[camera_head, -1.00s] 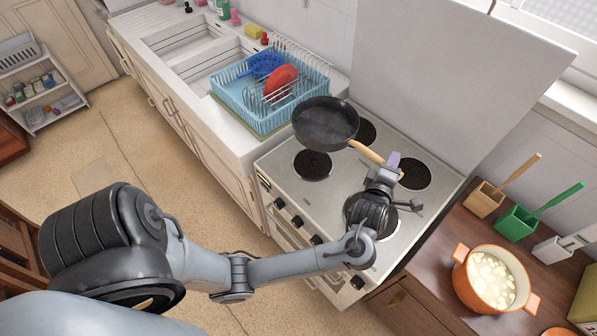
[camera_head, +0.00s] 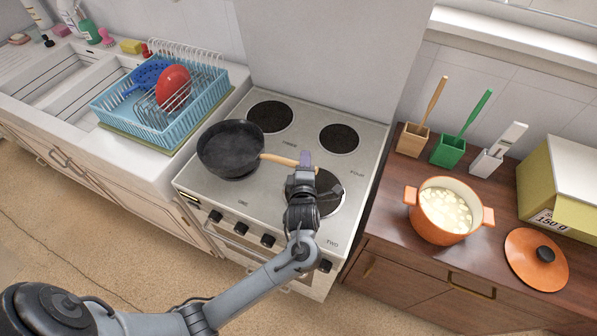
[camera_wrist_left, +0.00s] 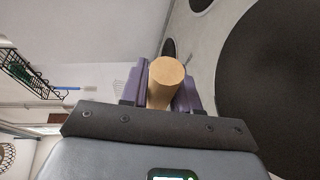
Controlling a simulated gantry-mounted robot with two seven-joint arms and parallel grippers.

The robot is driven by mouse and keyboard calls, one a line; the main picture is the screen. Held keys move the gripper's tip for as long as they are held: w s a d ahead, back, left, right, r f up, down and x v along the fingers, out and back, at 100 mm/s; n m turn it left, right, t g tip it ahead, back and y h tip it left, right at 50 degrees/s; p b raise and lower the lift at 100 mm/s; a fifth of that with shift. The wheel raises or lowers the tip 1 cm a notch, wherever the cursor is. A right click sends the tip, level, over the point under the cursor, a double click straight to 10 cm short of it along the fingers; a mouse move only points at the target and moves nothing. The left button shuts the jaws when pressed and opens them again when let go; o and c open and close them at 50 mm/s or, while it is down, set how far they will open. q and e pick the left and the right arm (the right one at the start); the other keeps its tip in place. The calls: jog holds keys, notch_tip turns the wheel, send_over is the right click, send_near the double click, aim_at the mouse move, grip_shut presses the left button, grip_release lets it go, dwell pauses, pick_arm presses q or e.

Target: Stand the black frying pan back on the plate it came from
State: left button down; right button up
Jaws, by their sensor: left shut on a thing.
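My left gripper (camera_head: 306,165) is shut on the wooden handle (camera_head: 283,160) of the black frying pan (camera_head: 228,147). The handle's round end (camera_wrist_left: 166,82) shows between the purple finger pads in the left wrist view. The pan is over the front-left of the stove, covering most of the front-left plate (camera_head: 240,178). I cannot tell whether its base touches the plate. The back-left plate (camera_head: 270,117), back-right plate (camera_head: 338,138) and front-right plate (camera_head: 326,196) are bare. My left wrist is over the front-right plate. My right gripper is not in view.
A blue dish rack (camera_head: 165,125) with a red bowl (camera_head: 173,85) stands left of the stove (camera_head: 215,195). On the right counter are an orange pot (camera_head: 440,222), its lid (camera_head: 536,260), utensil holders (camera_head: 447,152) and a yellow box (camera_head: 560,190).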

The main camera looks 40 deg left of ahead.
pick_arm(q)
jog(key=shift+f+b, duration=0.3)
jog(key=shift+f, duration=2)
jog(key=c, duration=0.8)
grip_release()
jog(key=shift+c, duration=0.2)
jog(key=v, duration=1.2)
jog(key=shift+p, duration=0.35)
